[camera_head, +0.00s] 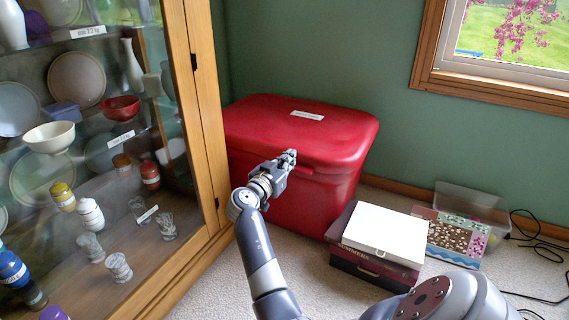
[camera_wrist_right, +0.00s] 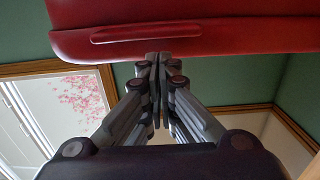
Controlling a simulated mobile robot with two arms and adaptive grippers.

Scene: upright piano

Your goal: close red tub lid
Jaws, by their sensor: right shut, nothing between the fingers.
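The red tub (camera_head: 315,201) stands on the carpet between the cabinet and the window wall. Its red lid (camera_head: 325,130) lies over the top and has a white label. I see no clear gap under it, but my gripper hides part of the front rim. My right gripper (camera_head: 290,156) is shut and empty at the lid's front edge. In the right wrist view, the fingertips (camera_wrist_right: 158,56) are together, close to the lid's rim (camera_wrist_right: 220,38) with its raised grip. I cannot tell whether they touch it. My left gripper is out of view.
A glass-fronted wooden cabinet (camera_head: 212,140) with dishes stands close at the tub's left. Boxes, the top one white (camera_head: 384,232), sit at the tub's right, beside a clear bin (camera_head: 470,203). Black cables (camera_head: 540,240) lie at far right.

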